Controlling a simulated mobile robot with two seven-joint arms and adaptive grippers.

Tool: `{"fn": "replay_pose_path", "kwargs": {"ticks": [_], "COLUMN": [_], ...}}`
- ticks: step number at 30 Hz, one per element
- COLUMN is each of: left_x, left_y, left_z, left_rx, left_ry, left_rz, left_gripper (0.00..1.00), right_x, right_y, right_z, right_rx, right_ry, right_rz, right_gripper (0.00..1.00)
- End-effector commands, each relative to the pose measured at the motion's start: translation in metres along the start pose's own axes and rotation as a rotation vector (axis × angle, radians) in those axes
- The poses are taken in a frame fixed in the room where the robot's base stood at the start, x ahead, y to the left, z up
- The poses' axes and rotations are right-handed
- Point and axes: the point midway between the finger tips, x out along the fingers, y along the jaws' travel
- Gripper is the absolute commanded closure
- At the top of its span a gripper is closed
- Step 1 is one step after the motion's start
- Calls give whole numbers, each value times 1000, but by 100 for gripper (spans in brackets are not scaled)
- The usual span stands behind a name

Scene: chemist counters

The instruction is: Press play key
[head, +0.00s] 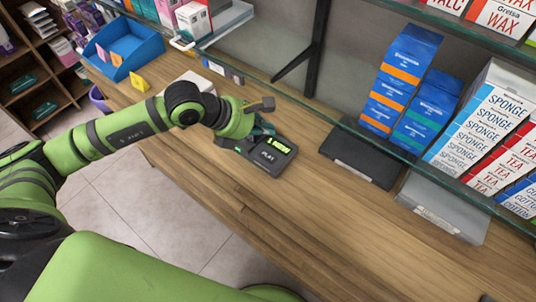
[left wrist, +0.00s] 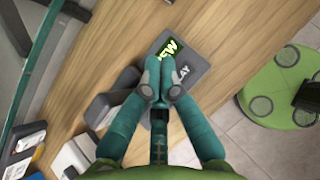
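A dark grey device (head: 260,158) lies on the wooden counter, with a lit green display (head: 279,145) and a key marked PLAY (head: 268,156). It also shows in the left wrist view (left wrist: 203,64), where the PLAY key (left wrist: 184,74) is partly covered. My left gripper (head: 264,128) is over the device's far side in the head view. In the left wrist view its teal fingertips (left wrist: 160,77) are together with nothing between them, overlapping the display and key edge. Whether they touch the device I cannot tell. My right gripper is not in view.
A blue tray (head: 124,50) and a yellow card (head: 139,82) lie on the counter's far left. The counter (head: 330,225) nearer me is clear.

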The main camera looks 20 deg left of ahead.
Motion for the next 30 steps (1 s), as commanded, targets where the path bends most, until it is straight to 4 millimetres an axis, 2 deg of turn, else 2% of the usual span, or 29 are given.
{"fn": "replay_pose_path", "kwargs": {"ticks": [11, 21, 24, 30], "left_x": [12, 46, 56, 63], "left_y": [-1, -1, -1, -1], "left_z": [-13, -47, -57, -63], "left_rx": [-2, -2, -2, -1], "left_ry": [1, -1, -3, -3], "left_rz": [-3, -3, -3, -2], "left_gripper": [100, 100, 100, 100], "right_x": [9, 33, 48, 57], "right_y": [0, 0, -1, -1], "right_z": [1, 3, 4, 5], "right_rx": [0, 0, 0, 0], "right_ry": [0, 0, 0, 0], "right_rz": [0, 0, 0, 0], "right_gripper": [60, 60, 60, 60]}}
